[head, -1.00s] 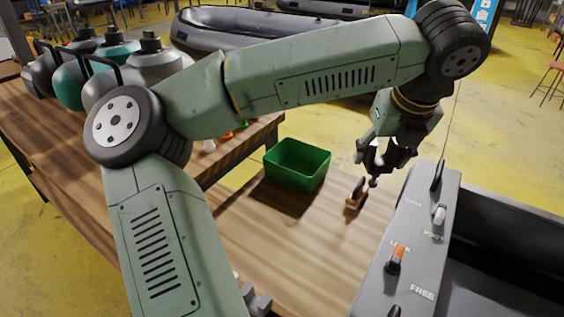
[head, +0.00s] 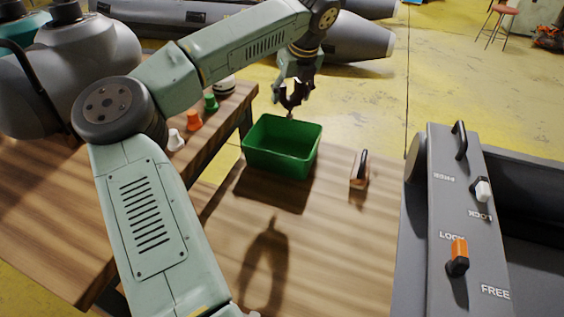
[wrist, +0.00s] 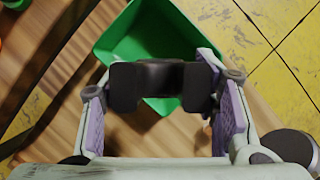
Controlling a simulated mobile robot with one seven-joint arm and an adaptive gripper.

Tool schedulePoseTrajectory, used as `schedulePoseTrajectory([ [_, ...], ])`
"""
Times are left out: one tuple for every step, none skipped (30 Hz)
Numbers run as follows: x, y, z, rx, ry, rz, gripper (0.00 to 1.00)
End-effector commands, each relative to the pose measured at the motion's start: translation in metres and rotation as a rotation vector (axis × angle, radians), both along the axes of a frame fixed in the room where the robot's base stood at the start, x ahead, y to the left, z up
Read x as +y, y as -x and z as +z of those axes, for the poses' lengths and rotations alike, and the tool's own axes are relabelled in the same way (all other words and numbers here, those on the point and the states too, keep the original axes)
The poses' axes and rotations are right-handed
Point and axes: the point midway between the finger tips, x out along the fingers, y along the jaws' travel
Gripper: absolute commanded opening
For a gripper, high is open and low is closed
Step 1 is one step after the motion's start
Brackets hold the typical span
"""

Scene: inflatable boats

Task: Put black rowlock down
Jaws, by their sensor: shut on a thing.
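My gripper (head: 291,102) is raised near the far rim of the green bin (head: 252,160) in the head view. In the wrist view my gripper (wrist: 160,85) is shut on a small dark thing, which I take as the black rowlock (wrist: 160,73). The green bin (wrist: 113,45) lies below and beyond the fingers in the wrist view. A small tip (head: 290,115) hangs under the fingers in the head view.
A wooden-handled tool (head: 360,170) stands on the wooden table right of the bin. A grey console (head: 440,220) with white and orange levers is at right. Small white (head: 175,140), orange (head: 194,121) and green (head: 210,102) pieces stand on the left table.

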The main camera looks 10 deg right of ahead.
Motion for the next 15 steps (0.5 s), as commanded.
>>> schedulePoseTrajectory([
  [0.003, -0.011, -0.015, 0.002, 0.003, 0.011, 0.24],
  [0.004, -0.016, -0.019, 0.001, 0.002, 0.014, 0.24],
  [0.006, -0.022, -0.025, 0.000, 0.001, 0.019, 0.24],
  [0.007, -0.025, -0.028, 0.001, 0.001, 0.021, 0.24],
  [0.008, -0.028, -0.031, 0.001, 0.002, 0.023, 0.24],
  [0.009, -0.030, -0.036, 0.002, 0.002, 0.024, 0.24],
  [0.009, -0.031, -0.040, 0.001, 0.002, 0.025, 0.24],
  [0.010, -0.032, -0.045, 0.001, 0.001, 0.025, 0.24],
  [0.010, -0.032, -0.053, 0.003, 0.001, 0.024, 0.24],
  [0.010, -0.031, -0.059, 0.004, 0.001, 0.024, 0.24],
  [0.010, -0.032, -0.064, 0.003, 0.001, 0.025, 0.24],
  [0.010, -0.032, -0.071, 0.003, 0.001, 0.026, 0.24],
  [0.010, -0.031, -0.076, 0.003, 0.002, 0.024, 0.24],
  [0.010, -0.031, -0.081, 0.002, 0.001, 0.025, 0.24],
  [0.010, -0.031, -0.086, 0.002, 0.002, 0.024, 0.24],
])
